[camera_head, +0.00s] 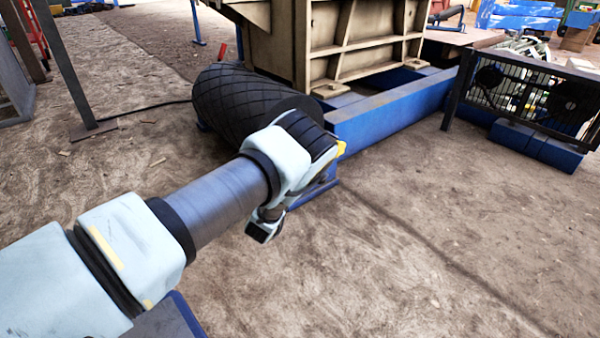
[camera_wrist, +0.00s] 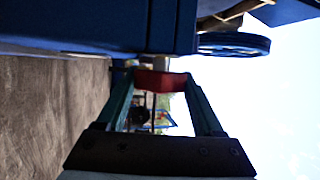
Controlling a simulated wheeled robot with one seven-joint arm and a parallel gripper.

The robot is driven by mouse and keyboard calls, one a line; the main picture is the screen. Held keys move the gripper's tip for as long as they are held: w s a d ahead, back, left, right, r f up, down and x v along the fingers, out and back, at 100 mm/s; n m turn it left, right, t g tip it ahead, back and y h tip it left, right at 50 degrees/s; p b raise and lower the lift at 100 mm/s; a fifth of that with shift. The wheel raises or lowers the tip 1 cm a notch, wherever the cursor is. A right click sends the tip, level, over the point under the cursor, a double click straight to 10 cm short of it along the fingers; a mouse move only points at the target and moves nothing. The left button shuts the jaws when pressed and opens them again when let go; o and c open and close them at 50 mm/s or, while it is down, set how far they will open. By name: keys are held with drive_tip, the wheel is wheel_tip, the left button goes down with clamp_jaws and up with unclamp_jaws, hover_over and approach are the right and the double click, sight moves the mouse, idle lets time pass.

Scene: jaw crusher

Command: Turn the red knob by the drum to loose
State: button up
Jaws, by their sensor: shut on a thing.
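The black drum (camera_head: 225,92) with a diamond-pattern surface lies at the end of the blue frame (camera_head: 395,108) in the head view. The red knob (camera_wrist: 160,80) shows only in the wrist view, on a short pale stem under a blue steel part (camera_wrist: 165,25). My gripper (camera_wrist: 159,84) has one finger on each side of the knob and is shut on it. In the head view my wrist covers the knob and most of the gripper, beside the drum's near end. The knob's setting cannot be read.
The beige crusher body (camera_head: 330,40) stands behind the drum. A black mesh guard (camera_head: 525,92) is at the right. A dark post (camera_head: 75,70) stands at the left. A blue round part (camera_wrist: 233,44) is close to the knob. The dirt floor in front is clear.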

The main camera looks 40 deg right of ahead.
drive_tip(key=shift+s+d+h, duration=0.15)
drive_tip(key=shift+h, duration=0.15)
drive_tip(key=o, duration=1.4)
drive_tip(key=shift+p+v, duration=2.25)
drive_tip(key=shift+v, duration=3.2)
